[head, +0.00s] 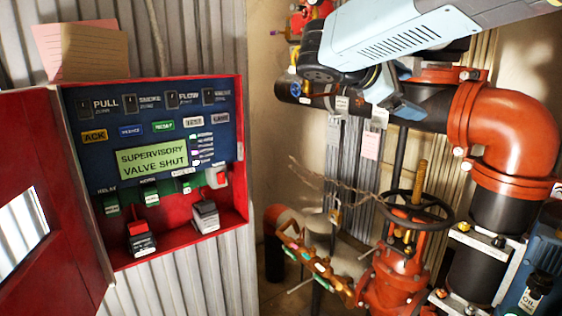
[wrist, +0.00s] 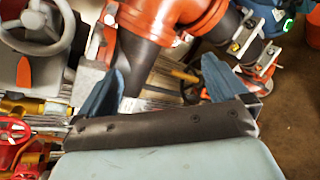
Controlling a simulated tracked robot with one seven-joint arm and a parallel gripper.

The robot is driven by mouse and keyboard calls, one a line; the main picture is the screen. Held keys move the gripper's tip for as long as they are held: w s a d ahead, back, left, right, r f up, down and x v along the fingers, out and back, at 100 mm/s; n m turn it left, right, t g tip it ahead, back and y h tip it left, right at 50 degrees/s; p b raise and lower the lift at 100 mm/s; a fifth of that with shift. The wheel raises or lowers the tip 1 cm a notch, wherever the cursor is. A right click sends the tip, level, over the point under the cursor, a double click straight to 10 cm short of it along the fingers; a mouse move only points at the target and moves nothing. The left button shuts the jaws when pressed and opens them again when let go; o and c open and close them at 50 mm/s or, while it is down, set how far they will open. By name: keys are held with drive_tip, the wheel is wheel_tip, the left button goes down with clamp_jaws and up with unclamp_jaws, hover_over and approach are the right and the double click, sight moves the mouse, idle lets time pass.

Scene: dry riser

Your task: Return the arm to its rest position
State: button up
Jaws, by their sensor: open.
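My arm (head: 400,40) reaches in from the top right of the head view, in front of the upper pipework. In the wrist view my gripper (wrist: 163,66) has its two blue fingers spread wide apart, with nothing held between them. Behind the fingers are an orange pipe fitting and dark pipe, and I see no contact with them. I cannot make out the fingertips clearly in the head view.
A red alarm panel (head: 160,150) stands open at left, its display reading "SUPERVISORY VALVE SHUT". An orange pipe elbow (head: 510,120) is close to my arm at right. A black handwheel (head: 405,217) and a chain with a padlock (head: 335,213) are below.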

drive_tip(key=s+a+f+m+y, duration=0.1)
drive_tip(key=s+f+m+y, duration=1.1)
drive_tip(key=f, duration=0.7)
drive_tip(key=s+y, duration=0.1)
drive_tip(key=s, duration=0.2)
drive_tip(key=shift+s+a+m, duration=0.35)
drive_tip(key=shift+m, duration=0.05)
